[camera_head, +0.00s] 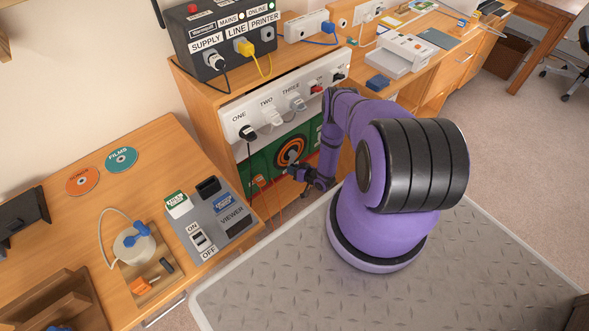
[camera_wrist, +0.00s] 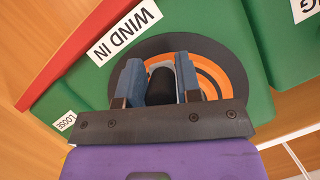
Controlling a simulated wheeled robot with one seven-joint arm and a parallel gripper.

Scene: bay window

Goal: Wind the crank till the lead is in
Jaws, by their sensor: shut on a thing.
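The green reel box (camera_head: 262,165) stands in the bay under the socket panel. Its round orange and black disc (camera_head: 290,148) faces out, and the disc also shows in the wrist view (camera_wrist: 213,76). My gripper (camera_head: 296,172) is at the lower right of the disc. In the wrist view its two blue-grey fingers (camera_wrist: 159,75) are shut on the black crank handle (camera_wrist: 160,88) in front of the disc. The rest of the lead is hard to make out.
A "WIND IN" label (camera_wrist: 127,30) and a "LOOSE" label (camera_wrist: 64,121) are on the box. The white socket panel (camera_head: 285,100) hangs above, with plugs and a black cord (camera_head: 249,165) dropping at left. The viewer desk (camera_head: 150,200) stands left; bare floor plate lies in front.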

